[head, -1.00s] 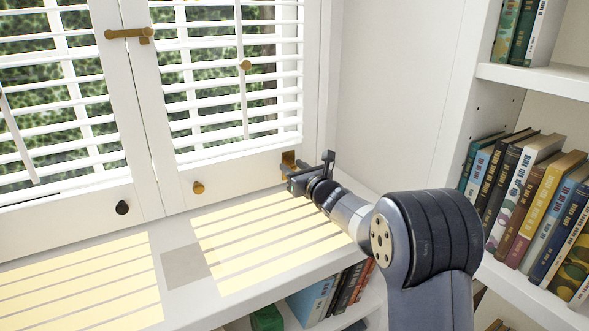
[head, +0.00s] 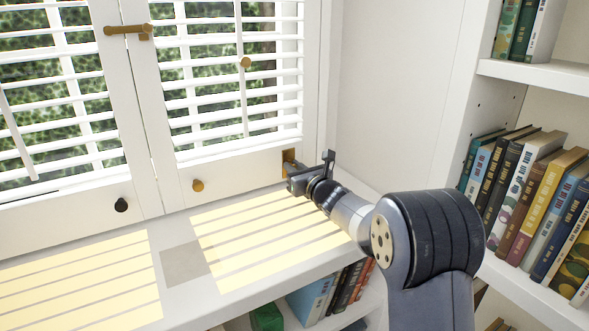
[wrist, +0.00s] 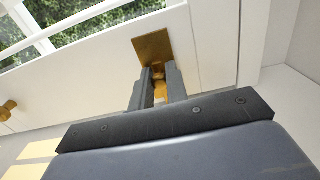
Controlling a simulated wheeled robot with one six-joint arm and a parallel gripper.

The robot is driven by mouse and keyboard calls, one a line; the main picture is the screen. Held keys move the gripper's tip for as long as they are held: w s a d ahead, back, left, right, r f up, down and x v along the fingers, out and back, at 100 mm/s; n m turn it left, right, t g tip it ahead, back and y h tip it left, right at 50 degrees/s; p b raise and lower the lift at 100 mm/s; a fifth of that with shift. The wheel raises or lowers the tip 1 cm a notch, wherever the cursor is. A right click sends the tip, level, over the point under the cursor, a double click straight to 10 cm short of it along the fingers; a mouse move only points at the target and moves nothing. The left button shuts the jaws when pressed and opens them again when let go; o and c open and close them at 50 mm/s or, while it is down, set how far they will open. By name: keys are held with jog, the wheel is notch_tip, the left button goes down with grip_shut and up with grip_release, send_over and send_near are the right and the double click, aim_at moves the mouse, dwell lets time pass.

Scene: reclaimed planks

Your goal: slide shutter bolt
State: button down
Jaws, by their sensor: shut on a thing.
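The shutter bolt has a square brass plate (head: 286,158) at the lower right corner of the right shutter (head: 240,171). In the wrist view the plate (wrist: 152,47) shows clear above my fingers, with a small brass bolt knob (wrist: 160,91) between them. My gripper (wrist: 159,76) is shut on this knob. In the head view my gripper (head: 291,172) is in front of the plate and hides its lower part and the knob. How far the bolt reaches into its keeper is hidden.
A brass knob (head: 197,186) and a dark knob (head: 121,206) sit on the shutter bottoms. A brass latch (head: 127,30) spans the shutters higher up. The sunlit sill (head: 183,264) is clear. A bookshelf (head: 537,74) with several books stands at the right.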

jog(key=shift+f+b, duration=0.35)
jog(key=shift+f, duration=0.15)
jog(key=c, duration=1.4)
grip_release()
jog(key=p+v, duration=0.1)
jog(key=v, duration=0.9)
jog(key=shift+s+d, duration=0.25)
jog(key=shift+s, duration=0.1)
jog(key=shift+w, duration=0.1)
